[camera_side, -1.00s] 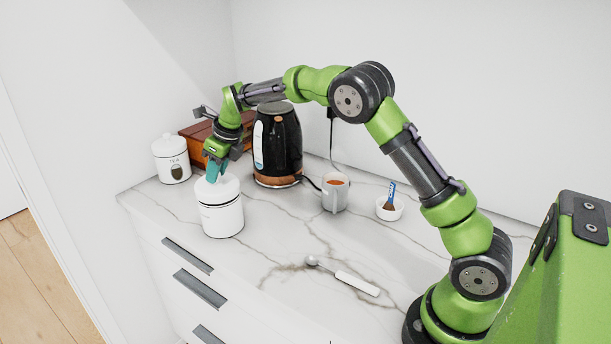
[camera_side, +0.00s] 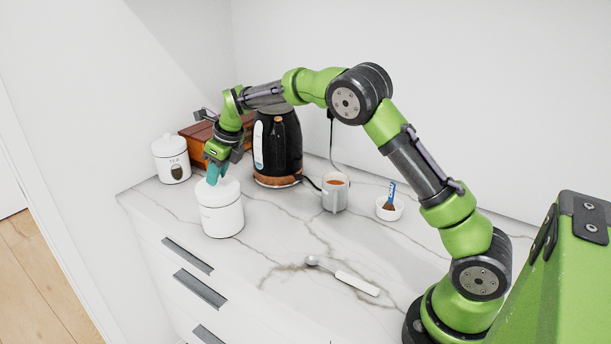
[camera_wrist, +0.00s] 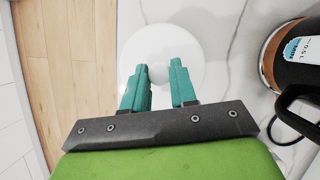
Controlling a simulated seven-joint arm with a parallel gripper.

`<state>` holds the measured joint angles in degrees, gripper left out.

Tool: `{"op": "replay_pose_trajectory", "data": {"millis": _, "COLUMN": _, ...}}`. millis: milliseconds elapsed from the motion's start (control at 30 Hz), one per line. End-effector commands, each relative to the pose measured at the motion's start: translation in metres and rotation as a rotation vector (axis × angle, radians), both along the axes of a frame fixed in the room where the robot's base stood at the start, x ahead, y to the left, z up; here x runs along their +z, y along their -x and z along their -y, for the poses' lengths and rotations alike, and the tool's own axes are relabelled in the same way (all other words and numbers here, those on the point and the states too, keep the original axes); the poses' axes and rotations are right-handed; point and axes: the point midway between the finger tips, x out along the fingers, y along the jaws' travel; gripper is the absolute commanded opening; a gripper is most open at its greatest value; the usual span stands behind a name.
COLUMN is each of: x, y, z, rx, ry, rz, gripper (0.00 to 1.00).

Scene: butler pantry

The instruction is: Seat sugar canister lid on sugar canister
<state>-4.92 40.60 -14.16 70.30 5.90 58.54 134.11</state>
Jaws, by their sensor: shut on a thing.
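The white sugar canister (camera_side: 223,219) stands upright near the left end of the marble counter. Its white lid (camera_side: 228,188) lies over the canister's mouth, and no dark gap shows between them in the side view. My gripper (camera_side: 214,176) is over the lid, with its teal fingers shut on the lid's knob. In the wrist view the round lid (camera_wrist: 160,38) fills the space beyond the fingers (camera_wrist: 160,76), with the pale knob between the fingertips. The canister's body is mostly hidden beneath the lid there.
A tea canister (camera_side: 171,160) and a wooden box (camera_side: 196,137) stand behind. A black kettle (camera_side: 284,150) is close on the right. A mug (camera_side: 335,196), a small white bowl (camera_side: 389,210) and a scoop (camera_side: 345,278) are farther right. The counter's front edge is near the canister.

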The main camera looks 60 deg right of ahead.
Motion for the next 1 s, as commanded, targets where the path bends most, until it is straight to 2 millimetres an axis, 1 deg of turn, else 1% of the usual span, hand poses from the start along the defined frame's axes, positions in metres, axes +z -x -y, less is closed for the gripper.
{"op": "replay_pose_trajectory", "data": {"millis": 167, "x": 0.0003, "y": -0.0001, "z": 0.0, "rx": 0.001, "ry": 0.0, "rz": 0.001, "gripper": 0.0}}
{"op": "replay_pose_trajectory", "data": {"millis": 200, "x": 0.0003, "y": -0.0001, "z": 0.0, "rx": 0.001, "ry": 0.0, "rz": 0.001, "gripper": 0.28}}
{"op": "replay_pose_trajectory", "data": {"millis": 267, "x": 0.0004, "y": -0.0001, "z": -0.0001, "rx": 0.001, "ry": 0.0, "rz": 0.001, "gripper": 0.37}}
{"op": "replay_pose_trajectory", "data": {"millis": 300, "x": 0.0004, "y": -0.0001, "z": -0.0001, "rx": 0.001, "ry": 0.0, "rz": 0.001, "gripper": 0.44}}
{"op": "replay_pose_trajectory", "data": {"millis": 400, "x": 0.0003, "y": -0.0002, "z": -0.0001, "rx": 0.001, "ry": 0.0, "rz": 0.001, "gripper": 0.57}}
{"op": "replay_pose_trajectory", "data": {"millis": 567, "x": 0.0003, "y": -0.0001, "z": -0.0001, "rx": 0.001, "ry": 0.0, "rz": 0.0, "gripper": 0.57}}
{"op": "replay_pose_trajectory", "data": {"millis": 600, "x": -0.0001, "y": 0.0, "z": -0.0002, "rx": 0.001, "ry": 0.0, "rz": 0.0, "gripper": 0.58}}
{"op": "replay_pose_trajectory", "data": {"millis": 767, "x": -0.0001, "y": 0.0001, "z": -0.0002, "rx": 0.001, "ry": 0.0, "rz": 0.0, "gripper": 0.82}}
{"op": "replay_pose_trajectory", "data": {"millis": 1000, "x": 0.0001, "y": 0.0001, "z": -0.0001, "rx": 0.001, "ry": 0.0, "rz": 0.0, "gripper": 0.82}}
